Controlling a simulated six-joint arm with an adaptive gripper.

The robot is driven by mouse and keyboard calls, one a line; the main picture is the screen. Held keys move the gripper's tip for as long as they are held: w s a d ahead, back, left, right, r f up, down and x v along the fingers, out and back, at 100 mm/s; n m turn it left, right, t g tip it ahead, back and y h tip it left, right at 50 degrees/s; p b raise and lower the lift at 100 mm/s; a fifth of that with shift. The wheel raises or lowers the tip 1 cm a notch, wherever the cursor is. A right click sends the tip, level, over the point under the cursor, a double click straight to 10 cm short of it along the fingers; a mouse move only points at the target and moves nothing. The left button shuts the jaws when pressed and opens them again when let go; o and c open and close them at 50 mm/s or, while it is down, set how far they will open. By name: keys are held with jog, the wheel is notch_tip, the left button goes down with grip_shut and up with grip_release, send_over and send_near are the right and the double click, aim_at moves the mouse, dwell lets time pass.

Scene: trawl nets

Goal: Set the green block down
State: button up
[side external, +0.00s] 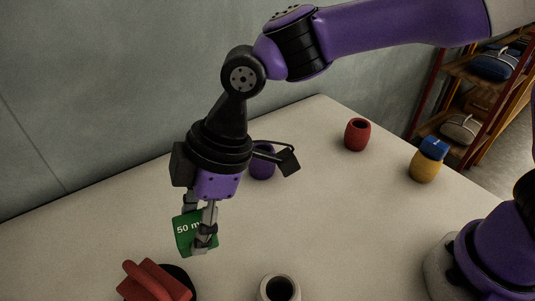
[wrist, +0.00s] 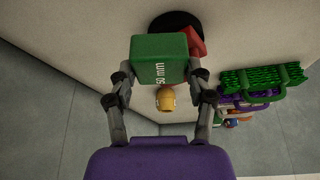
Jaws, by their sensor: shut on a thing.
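The green block (side external: 185,232), marked "50 mm" in white, is between the fingers of my gripper (side external: 204,238). My gripper points down and is shut on the block, at the left of the table in the side view. In the wrist view the block (wrist: 150,52) sits between the two fingertips (wrist: 160,88), slightly tilted. It looks held above the table; the exact gap beneath it cannot be told.
A red piece (side external: 150,283) lies by a black disc (side external: 182,278), close to the block. A grey cup (side external: 267,291) stands at the front. The middle table is clear.

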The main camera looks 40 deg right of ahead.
jog(key=s+d+r+n+g, duration=0.1)
jog(key=s+d+r+n, duration=0.1)
jog(key=s+d, duration=0.9)
jog(key=shift+n, duration=0.3)
jog(key=w+d+f, duration=0.2)
jog(key=w+d, duration=0.1)
jog(key=w+d+f, duration=0.2)
jog(key=w+f, duration=0.1)
jog(key=w+d+f, duration=0.2)
jog(key=w+d, duration=0.1)
jog(key=w, duration=0.1)
jog(key=shift+d+f, duration=0.15)
jog(key=shift+d, duration=0.15)
jog(key=shift+w+d+f, duration=0.1)
jog(key=shift+w+f, duration=0.05)
jog(key=shift+f, duration=2)
jog(key=shift+f, duration=0.2)
jog(key=o, duration=1.2)
jog(key=shift+c, duration=0.2)
